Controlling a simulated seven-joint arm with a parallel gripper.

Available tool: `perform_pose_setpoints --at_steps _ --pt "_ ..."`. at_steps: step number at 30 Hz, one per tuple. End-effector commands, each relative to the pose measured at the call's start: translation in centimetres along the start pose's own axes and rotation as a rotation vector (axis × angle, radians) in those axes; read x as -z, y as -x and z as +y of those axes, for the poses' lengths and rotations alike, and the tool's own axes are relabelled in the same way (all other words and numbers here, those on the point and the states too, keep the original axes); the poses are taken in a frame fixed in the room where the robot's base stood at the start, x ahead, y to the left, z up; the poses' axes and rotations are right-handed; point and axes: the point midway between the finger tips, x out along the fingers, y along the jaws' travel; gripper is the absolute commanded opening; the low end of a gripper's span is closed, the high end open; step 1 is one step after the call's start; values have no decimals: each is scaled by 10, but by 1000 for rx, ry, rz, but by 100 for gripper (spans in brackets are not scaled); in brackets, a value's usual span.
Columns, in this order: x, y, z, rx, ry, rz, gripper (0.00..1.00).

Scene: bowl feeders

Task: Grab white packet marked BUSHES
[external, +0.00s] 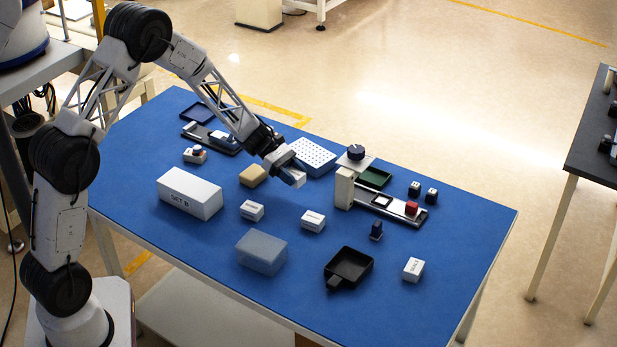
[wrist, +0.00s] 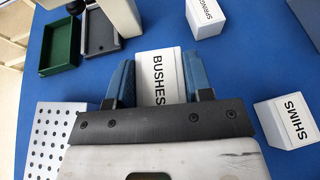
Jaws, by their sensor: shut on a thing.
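The white packet marked BUSHES (wrist: 158,75) sits between the two blue fingers of my gripper (wrist: 160,82) in the wrist view, its label facing the camera. My gripper (external: 287,168) is shut on it. In the external view a white block, the packet (external: 294,179), shows at the fingertips over the middle of the blue table. I cannot tell whether it touches the table. Its lower part in the wrist view is hidden behind the gripper body.
White packets SHIMS (wrist: 290,122) and SPRINGS (wrist: 206,17) stand nearby. A perforated white-blue block (external: 312,157) is just behind my gripper, and a tan block (external: 253,176) is to its left. The SET B box (external: 190,195), a translucent box (external: 262,252) and a black tray (external: 348,268) stand nearer the front.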

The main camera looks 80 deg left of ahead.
Motion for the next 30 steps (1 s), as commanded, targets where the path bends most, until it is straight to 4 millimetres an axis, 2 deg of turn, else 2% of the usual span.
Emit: perform_pose_setpoints --at_steps 3,10,30 --pt "-16 7 0 -1 -1 0 18" --pt "-34 14 0 -1 0 0 18" --pt "-37 15 0 -1 0 0 18"
